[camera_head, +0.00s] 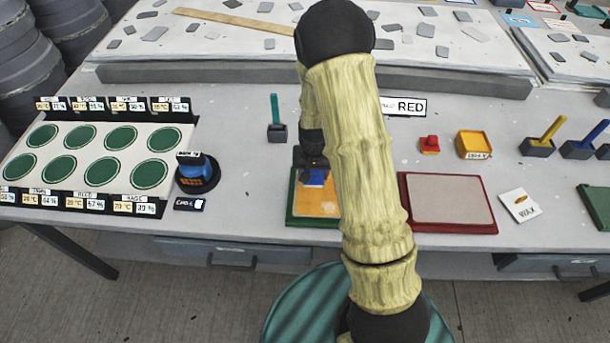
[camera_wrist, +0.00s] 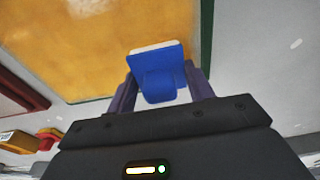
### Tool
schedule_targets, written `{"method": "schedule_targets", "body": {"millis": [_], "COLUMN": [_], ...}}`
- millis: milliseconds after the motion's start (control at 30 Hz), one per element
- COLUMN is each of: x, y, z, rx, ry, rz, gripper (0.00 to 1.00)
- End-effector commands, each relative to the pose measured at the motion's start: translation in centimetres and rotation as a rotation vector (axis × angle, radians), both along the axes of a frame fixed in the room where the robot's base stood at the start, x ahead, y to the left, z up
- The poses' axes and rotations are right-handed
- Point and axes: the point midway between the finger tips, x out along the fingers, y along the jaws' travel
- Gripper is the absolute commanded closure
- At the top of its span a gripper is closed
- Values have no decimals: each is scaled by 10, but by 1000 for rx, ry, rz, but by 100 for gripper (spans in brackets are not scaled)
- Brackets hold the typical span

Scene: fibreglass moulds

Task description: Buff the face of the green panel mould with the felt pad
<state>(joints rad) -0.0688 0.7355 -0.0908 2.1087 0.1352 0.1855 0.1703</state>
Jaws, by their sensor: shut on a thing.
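The green panel mould (camera_head: 292,213) lies flat on the table, a green frame around an orange-yellow face. My arm hides its right part in the head view. In the wrist view the mould's face (camera_wrist: 100,60) fills the upper left, with its green edge on the right. My gripper (camera_head: 313,168) is over the far part of the mould. It is shut on the felt pad (camera_wrist: 160,75), a blue block with a white layer, held between the two fingers. The pad also shows as a blue patch in the head view (camera_head: 315,178). I cannot tell whether it touches the face.
A red-framed panel (camera_head: 452,202) lies right of the green mould, with a WAX card (camera_head: 520,205) beyond it. A red block (camera_head: 429,145) and a yellow tray (camera_head: 474,144) stand behind. A dark round device (camera_head: 197,173) and a board of green discs (camera_head: 100,152) are on the left.

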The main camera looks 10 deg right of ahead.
Motion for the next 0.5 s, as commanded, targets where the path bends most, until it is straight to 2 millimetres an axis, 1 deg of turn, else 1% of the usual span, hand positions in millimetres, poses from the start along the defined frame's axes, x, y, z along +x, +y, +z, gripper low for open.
{"method": "schedule_targets", "body": {"millis": [133, 200, 267, 367, 500], "x": [1, 1, 1, 0, 1], "y": [10, 8, 8, 7, 6], "z": [0, 12, 28, 34, 46], "rx": [0, 1, 1, 0, 0], "ry": [1, -1, -3, 0, 0], "rz": [-7, -9, -9, -10, -10], "gripper": [69, 69, 69, 69, 69]}}
